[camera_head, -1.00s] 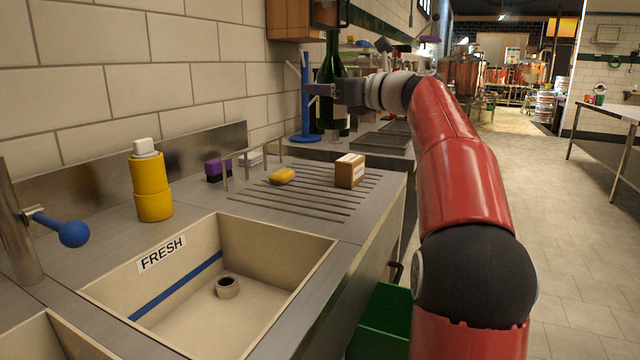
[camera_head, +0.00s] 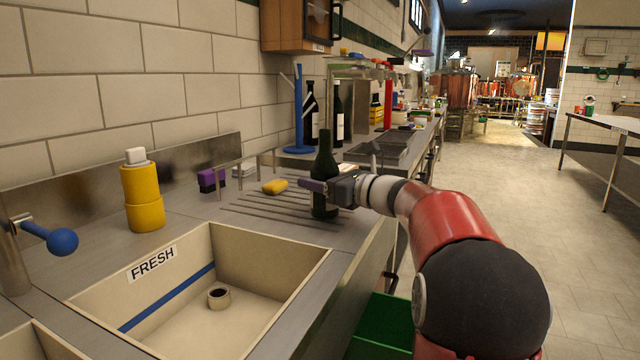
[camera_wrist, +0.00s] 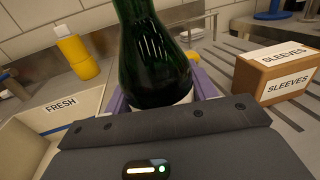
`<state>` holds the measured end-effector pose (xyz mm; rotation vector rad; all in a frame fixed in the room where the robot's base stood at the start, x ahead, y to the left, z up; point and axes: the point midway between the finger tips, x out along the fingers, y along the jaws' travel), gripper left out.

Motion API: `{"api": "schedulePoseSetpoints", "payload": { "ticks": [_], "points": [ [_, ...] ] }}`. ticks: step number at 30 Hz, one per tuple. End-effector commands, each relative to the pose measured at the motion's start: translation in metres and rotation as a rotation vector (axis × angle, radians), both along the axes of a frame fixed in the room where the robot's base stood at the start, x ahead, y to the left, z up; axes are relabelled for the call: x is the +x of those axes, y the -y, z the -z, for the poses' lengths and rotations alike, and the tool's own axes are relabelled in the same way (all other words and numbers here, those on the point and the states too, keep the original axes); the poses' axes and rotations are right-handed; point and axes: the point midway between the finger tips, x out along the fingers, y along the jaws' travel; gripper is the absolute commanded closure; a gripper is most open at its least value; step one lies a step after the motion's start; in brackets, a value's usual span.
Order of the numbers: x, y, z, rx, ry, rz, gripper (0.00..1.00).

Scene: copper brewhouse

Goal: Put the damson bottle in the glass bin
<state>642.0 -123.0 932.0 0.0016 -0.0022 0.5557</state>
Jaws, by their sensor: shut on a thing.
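My gripper (camera_head: 322,187) is shut on a dark green glass bottle (camera_head: 324,160), which is upright over the ribbed drainboard right of the sink. I cannot tell whether its base touches the board. In the wrist view the bottle (camera_wrist: 155,55) stands between the purple fingers, with a strip of pale label low down; no name can be read, so I cannot confirm it is the damson one. A green bin (camera_head: 380,328) stands on the floor below the counter's front edge, partly hidden by my arm; no marking on it shows.
The sink (camera_head: 215,275) marked FRESH lies in front left. A sleeves box (camera_wrist: 280,75), a yellow sponge (camera_head: 274,187) and a yellow bottle (camera_head: 141,195) are on the counter. Two dark bottles (camera_head: 338,115) stand farther back by a blue stand (camera_head: 299,115). The aisle floor at right is clear.

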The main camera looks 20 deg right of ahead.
Motion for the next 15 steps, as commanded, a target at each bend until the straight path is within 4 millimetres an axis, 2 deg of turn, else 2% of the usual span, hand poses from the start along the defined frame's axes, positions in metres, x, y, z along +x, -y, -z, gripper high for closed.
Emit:
{"api": "schedulePoseSetpoints", "payload": {
  "ticks": [11, 12, 15],
  "points": [
    [-0.0001, 0.0, 0.0044, 0.0, 0.001, 0.0, 0.78],
    [-0.0001, 0.0, 0.0036, -0.001, 0.001, 0.0, 0.38],
    [-0.0001, 0.0, 0.0035, -0.001, 0.001, 0.0, 0.25]
  ]
}}
